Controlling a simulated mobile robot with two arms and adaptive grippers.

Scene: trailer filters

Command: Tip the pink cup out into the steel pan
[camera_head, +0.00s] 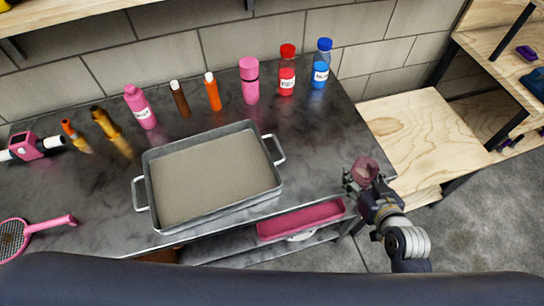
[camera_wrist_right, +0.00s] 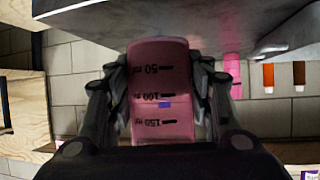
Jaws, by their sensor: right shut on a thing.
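The pink cup (camera_head: 364,171) is in my right gripper (camera_head: 362,182), beyond the right front corner of the dark counter. In the right wrist view the pink cup (camera_wrist_right: 162,90) shows volume marks, and the fingers of my right gripper (camera_wrist_right: 160,100) close on it from both sides. The cup's contents cannot be made out. The steel pan (camera_head: 148,191) is a wide rectangular tray with two side handles, standing on the counter to the left of the cup. The cup is apart from the pan. My left gripper is not in view.
Several bottles stand along the back of the counter, including a pink one (camera_head: 250,80), a red-capped one (camera_head: 287,70) and a blue-capped one (camera_head: 321,64). A pink racket (camera_head: 42,226) lies at the left. A pink tray (camera_head: 300,220) sits below the front edge. Wooden shelving (camera_head: 425,140) stands at right.

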